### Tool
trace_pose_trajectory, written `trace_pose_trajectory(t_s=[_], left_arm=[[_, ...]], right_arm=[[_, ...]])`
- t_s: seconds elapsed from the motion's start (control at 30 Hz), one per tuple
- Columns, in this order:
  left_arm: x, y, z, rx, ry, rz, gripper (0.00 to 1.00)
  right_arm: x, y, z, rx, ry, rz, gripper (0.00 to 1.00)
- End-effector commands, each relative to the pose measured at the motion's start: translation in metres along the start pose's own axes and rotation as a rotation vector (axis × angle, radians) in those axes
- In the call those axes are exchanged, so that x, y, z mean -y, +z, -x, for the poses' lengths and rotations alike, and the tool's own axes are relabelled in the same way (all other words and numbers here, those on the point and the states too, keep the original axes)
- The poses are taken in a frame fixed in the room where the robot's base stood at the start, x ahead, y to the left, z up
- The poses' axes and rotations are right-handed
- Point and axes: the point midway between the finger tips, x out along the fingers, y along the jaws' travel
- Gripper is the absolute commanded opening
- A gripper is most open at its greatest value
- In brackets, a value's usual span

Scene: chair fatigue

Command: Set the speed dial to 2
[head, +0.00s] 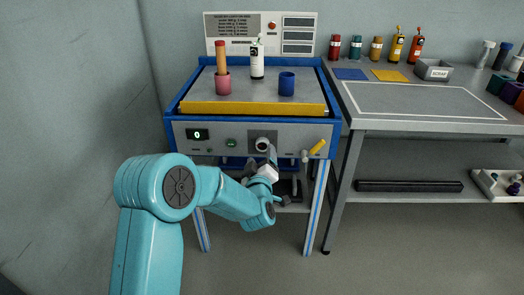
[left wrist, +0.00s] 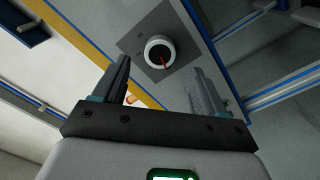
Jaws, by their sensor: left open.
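The speed dial (head: 263,144) is a round white knob with a dark face on a grey square plate, on the machine's front panel. In the left wrist view the dial (left wrist: 155,41) shows a red pointer line; the marks on its plate are too small to read. My left gripper (head: 270,156) is in front of the panel, close to the dial. In the left wrist view its two fingers (left wrist: 161,72) are apart, with the dial just beyond and between their tips; I see no clear contact. The panel's display (head: 197,134) reads 0. My right gripper is not in view.
A green button (head: 231,142) is left of the dial, and a yellow-handled lever (head: 317,147) is right of it. A grey workbench (head: 420,100) stands at right.

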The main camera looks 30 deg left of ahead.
Motion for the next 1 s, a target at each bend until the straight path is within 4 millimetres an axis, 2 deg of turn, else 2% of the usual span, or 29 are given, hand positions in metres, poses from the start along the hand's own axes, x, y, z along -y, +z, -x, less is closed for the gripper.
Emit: trace_pose_trajectory(t_s=[0.1, 0.3, 0.63, 0.67, 0.8, 0.83, 1.0], left_arm=[[0.001, 0.001, -0.024, -0.002, -0.001, 0.000, 0.71], [0.000, 0.001, -0.046, -0.001, -0.001, 0.000, 0.71], [0.000, 0.001, -0.050, 0.001, -0.001, -0.001, 0.71], [0.000, 0.001, -0.050, 0.001, -0.001, -0.001, 0.68], [0.000, 0.001, -0.050, 0.001, -0.001, 0.000, 0.23], [0.000, 0.001, -0.050, 0.001, -0.001, 0.000, 0.15], [0.000, 0.001, -0.050, 0.001, -0.001, -0.004, 0.15]], right_arm=[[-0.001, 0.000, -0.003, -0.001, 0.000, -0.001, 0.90], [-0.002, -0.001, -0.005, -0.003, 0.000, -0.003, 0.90], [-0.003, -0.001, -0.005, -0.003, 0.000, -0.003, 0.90], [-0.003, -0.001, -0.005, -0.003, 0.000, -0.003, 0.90], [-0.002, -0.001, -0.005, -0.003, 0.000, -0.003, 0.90], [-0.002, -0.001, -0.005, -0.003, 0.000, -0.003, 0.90], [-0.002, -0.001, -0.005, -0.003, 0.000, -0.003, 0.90]])
